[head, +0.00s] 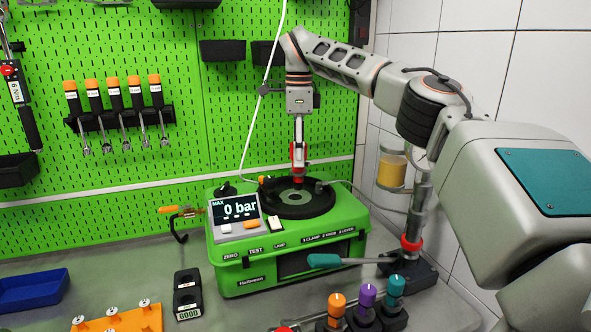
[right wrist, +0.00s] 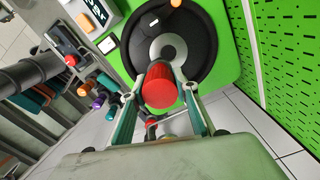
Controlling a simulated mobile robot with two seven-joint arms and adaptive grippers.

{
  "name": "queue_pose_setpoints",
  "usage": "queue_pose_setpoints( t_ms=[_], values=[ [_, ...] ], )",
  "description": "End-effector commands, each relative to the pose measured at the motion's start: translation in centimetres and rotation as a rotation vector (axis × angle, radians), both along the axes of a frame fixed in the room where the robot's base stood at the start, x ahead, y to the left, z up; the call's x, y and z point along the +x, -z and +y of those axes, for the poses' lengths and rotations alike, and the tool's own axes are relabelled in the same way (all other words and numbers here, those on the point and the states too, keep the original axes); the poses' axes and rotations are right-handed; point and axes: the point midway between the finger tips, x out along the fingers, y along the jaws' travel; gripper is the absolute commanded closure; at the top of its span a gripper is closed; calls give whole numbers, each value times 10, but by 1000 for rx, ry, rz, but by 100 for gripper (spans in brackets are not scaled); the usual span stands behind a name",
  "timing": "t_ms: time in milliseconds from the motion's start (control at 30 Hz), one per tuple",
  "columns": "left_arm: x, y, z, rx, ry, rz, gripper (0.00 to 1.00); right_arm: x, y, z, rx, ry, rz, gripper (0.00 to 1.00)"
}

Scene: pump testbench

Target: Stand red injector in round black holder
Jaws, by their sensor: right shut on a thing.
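The red injector (head: 298,153) is upright in my right gripper (head: 299,165), over the middle of the round black holder (head: 318,206) on top of the green test bench. In the right wrist view the red end of the injector (right wrist: 160,88) sits between the two teal fingers of the gripper (right wrist: 161,100). The holder (right wrist: 205,62) with its grey centre ring lies beyond it there. My left gripper is not in view.
The green bench carries a display (head: 235,210) reading 0 bar. A teal-handled lever (head: 325,261) and several coloured-knob tools (head: 367,297) stand in front and right. A black device (head: 187,293), an orange rack (head: 120,319) and a blue tray (head: 33,290) lie left.

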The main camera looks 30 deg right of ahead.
Motion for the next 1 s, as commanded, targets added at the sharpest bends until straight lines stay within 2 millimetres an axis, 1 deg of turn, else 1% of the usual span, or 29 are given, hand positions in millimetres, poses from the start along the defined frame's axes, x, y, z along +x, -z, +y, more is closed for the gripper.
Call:
queue_pose_setpoints(
  t_ms=[33,67,300,400,533,767,900,1000],
  values=[
    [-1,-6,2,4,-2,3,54,5,-5,0,0,2,-1,100],
    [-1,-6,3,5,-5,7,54,8,-5,-1,0,1,-1,100],
    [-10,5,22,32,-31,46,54,21,-3,-4,0,1,0,100],
    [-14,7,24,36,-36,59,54,25,-1,-6,0,1,1,100],
    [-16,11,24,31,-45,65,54,24,14,-6,2,-2,3,100],
    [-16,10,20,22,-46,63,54,24,29,-6,1,-1,1,100],
    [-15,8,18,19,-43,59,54,23,51,-6,2,-1,3,100],
    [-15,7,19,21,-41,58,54,24,63,-6,0,-1,2,100]
  ],
)
